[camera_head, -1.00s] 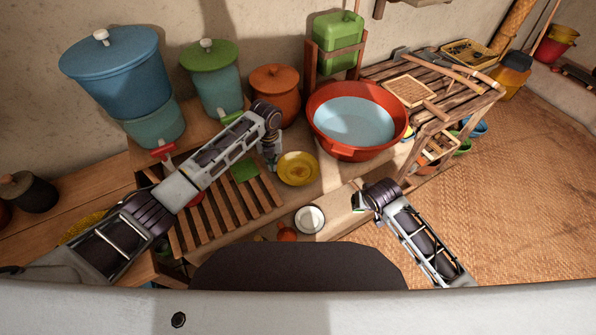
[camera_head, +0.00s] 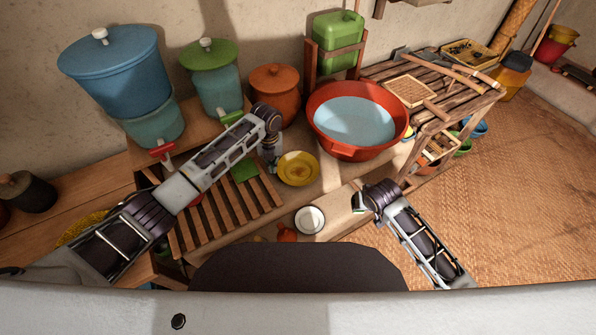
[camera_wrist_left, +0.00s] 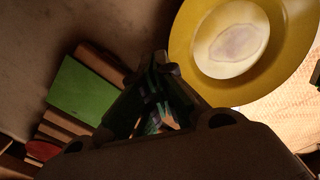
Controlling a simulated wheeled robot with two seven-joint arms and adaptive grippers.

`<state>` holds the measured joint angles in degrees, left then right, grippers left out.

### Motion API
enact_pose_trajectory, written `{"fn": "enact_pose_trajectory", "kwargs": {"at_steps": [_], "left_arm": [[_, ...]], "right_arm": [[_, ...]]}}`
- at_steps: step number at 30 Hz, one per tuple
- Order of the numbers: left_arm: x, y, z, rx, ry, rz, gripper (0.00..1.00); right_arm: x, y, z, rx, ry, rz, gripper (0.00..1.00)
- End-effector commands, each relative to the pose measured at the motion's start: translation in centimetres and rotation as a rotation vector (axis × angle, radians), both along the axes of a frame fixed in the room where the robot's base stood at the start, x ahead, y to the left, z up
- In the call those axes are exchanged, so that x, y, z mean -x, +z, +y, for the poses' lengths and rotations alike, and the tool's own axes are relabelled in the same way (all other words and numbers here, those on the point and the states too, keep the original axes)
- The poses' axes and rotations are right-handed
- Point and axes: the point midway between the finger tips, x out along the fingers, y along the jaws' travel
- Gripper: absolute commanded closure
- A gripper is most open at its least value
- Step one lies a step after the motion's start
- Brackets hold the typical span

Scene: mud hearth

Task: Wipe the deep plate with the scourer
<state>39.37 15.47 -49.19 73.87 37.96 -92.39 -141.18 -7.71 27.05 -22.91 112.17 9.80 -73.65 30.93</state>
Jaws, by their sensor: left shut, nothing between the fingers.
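The yellow deep plate (camera_head: 298,168) lies on the low ledge, right of the slatted wooden rack. In the left wrist view the plate (camera_wrist_left: 272,88) fills the upper right, with a brownish stain in its pale centre. The green square scourer (camera_head: 244,171) lies on the rack's slats; it also shows in the left wrist view (camera_wrist_left: 82,90). My left gripper (camera_head: 271,166) points down between scourer and plate, shut and empty. My right gripper (camera_head: 358,205) is beside the ledge's front edge, right of the white plate; its fingers are too small to read.
A red basin of water (camera_head: 322,128) stands behind and right of the plate. An orange pot (camera_head: 275,95) and a green-lidded dispenser (camera_head: 214,85) stand behind my left gripper. A white plate (camera_head: 310,219) and small orange jug (camera_head: 287,233) are nearer. Open floor lies right.

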Motion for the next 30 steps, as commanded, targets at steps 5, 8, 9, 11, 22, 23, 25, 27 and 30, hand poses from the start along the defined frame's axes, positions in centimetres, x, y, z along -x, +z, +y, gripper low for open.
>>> {"fn": "enact_pose_trajectory", "kwargs": {"at_steps": [5,8,9,11,22,23,25,27,30], "left_arm": [[0.0,-0.3,0.0,0.0,0.0,0.0,1.0],[0.0,-0.4,0.0,0.0,0.0,0.0,1.0],[0.0,-0.4,0.0,0.0,0.0,0.0,1.0],[0.0,-0.5,0.0,0.0,0.0,0.0,1.0],[0.0,-0.9,0.0,0.0,0.0,0.0,1.0],[0.0,-1.0,0.0,0.0,0.0,0.0,1.0],[0.0,-1.1,0.0,0.0,0.0,0.0,1.0],[0.0,-1.1,0.0,0.0,0.0,0.0,1.0],[0.0,-1.3,0.0,0.0,0.0,0.0,1.0]], "right_arm": [[0.0,-0.1,0.0,0.0,0.0,0.0,0.95],[0.0,-0.2,0.0,0.0,0.0,0.0,0.95],[0.0,-0.2,0.0,0.0,0.0,0.0,0.95],[0.0,-0.2,0.0,0.0,0.0,0.0,0.95],[0.0,-0.4,0.0,0.0,0.0,0.0,0.95],[0.0,-0.5,0.0,0.0,0.0,0.0,0.95],[0.0,-0.5,0.0,0.0,0.0,0.0,0.95],[0.0,-0.5,0.0,0.0,0.0,0.0,0.95],[0.0,-0.6,0.0,0.0,0.0,0.0,0.95]]}}
